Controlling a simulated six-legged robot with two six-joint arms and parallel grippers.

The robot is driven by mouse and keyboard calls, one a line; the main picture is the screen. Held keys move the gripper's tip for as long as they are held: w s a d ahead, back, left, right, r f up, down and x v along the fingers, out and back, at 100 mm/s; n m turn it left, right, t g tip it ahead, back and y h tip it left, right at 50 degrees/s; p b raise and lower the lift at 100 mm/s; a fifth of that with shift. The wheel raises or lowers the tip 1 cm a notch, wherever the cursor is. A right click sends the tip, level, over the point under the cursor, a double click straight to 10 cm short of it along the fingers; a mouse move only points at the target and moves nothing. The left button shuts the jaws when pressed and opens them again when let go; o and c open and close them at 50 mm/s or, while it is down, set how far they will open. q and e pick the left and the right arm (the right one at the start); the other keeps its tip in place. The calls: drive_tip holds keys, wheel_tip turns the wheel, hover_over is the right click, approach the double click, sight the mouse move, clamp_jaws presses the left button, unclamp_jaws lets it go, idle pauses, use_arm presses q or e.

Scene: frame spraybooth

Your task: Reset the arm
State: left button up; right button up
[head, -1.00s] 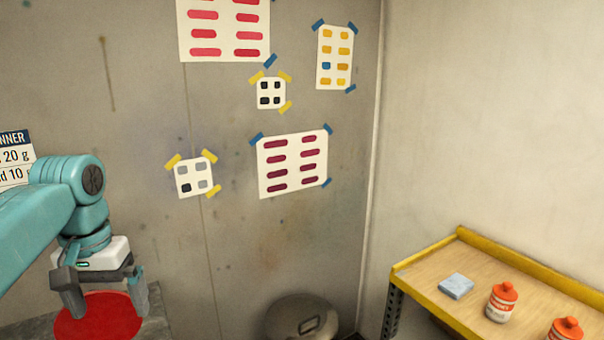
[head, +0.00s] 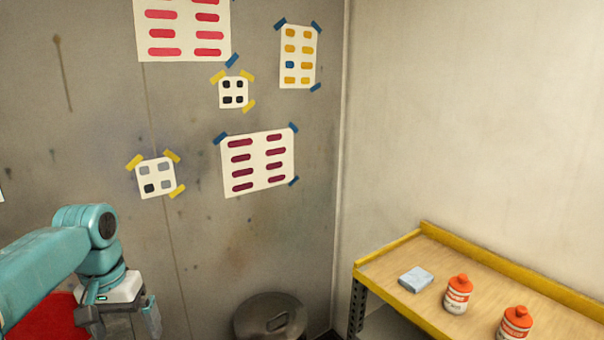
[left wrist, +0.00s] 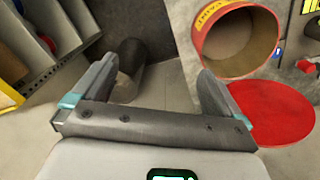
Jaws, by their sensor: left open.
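My left arm comes in from the left in the head view, teal with a white wrist. Its left gripper (head: 120,322) hangs at the lower left with the fingers pointing down, partly cut off by the bottom edge. In the left wrist view the left gripper (left wrist: 160,80) is open, its two dark fingers wide apart with nothing between them. A red round surface (left wrist: 272,112) lies beyond the right finger, and its red also shows behind my arm in the head view (head: 40,315). My right gripper is in neither view.
A yellow-edged shelf (head: 395,250) at the right holds a blue sponge-like block (head: 416,279) and two orange-capped bottles (head: 458,294). A grey lidded bin (head: 270,318) stands by the wall. An open red-rimmed can (left wrist: 238,42) shows in the wrist view. Taped sample cards (head: 258,162) hang on the wall.

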use_arm(q)
drive_tip(key=s+d+f+h, duration=0.1)
drive_tip(key=d+f, duration=0.4)
drive_tip(key=f, duration=0.4)
drive_tip(key=d+f+m+h, duration=0.1)
drive_tip(key=d+f, duration=0.3)
drive_tip(key=f, duration=0.6)
drive_tip(key=s+d+f, duration=0.1)
drive_tip(key=d+f, duration=0.4)
drive_tip(key=f, duration=0.4)
drive_tip(key=s+d+f, duration=0.4)
drive_tip(key=s+f, duration=0.2)
drive_tip(key=s, duration=0.3)
drive_tip(key=s+d+f+n+h+b, duration=0.1)
drive_tip(key=s+d+f, duration=0.3)
drive_tip(key=s+f, duration=0.2)
drive_tip(key=s, duration=0.2)
drive_tip(key=shift+s+d, duration=0.4)
